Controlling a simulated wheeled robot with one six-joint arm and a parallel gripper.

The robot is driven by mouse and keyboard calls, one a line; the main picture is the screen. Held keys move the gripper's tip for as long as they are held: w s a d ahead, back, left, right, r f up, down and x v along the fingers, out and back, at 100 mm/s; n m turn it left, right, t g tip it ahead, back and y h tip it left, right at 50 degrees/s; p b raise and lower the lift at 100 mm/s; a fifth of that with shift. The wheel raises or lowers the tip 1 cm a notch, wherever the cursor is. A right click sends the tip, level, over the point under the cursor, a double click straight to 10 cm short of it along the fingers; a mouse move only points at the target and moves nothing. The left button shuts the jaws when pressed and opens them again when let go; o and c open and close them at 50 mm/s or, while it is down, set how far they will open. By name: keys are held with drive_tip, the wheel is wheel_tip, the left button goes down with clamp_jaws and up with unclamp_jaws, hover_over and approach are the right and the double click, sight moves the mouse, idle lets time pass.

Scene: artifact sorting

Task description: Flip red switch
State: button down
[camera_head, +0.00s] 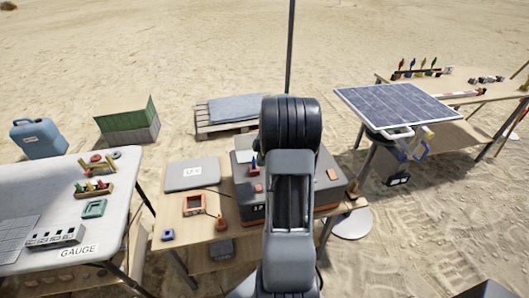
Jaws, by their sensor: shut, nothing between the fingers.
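A dark grey box with an orange-brown lower edge (246,198) stands on the middle wooden table, largely hidden behind my arm. Its top carries a small red square part (258,188) and a small upright blue-and-red part (254,164) at the left, and another reddish part (332,174) at the right. I cannot tell which of these is the red switch, nor its position. My arm rises through the middle of the view in front of the box. My gripper does not show; the arm may hide it.
On the middle table (178,233) lie a grey laptop-like case (192,174), an orange frame (194,205) and a small blue part (168,234). A white table (30,180) with a gauge device (54,236) is left. A solar panel (397,104) stands right. Sand surrounds them.

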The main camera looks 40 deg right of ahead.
drive_tip(key=shift+v, duration=2.05)
drive_tip(key=shift+w+d, duration=0.15)
drive_tip(key=shift+f+b, duration=0.15)
drive_tip(key=shift+b, duration=0.2)
drive_tip(key=shift+s+a+r+g+y+b, duration=0.3)
drive_tip(key=shift+s+g+b, duration=0.25)
drive_tip(key=shift+b, duration=0.8)
approach(258, 189)
drive_tip(key=x, duration=0.5)
drive_tip(key=shift+w+a, duration=0.15)
drive_tip(key=shift+s+a+f, duration=0.15)
drive_tip(key=shift+s+f, duration=0.1)
drive_tip(key=shift+f, duration=0.65)
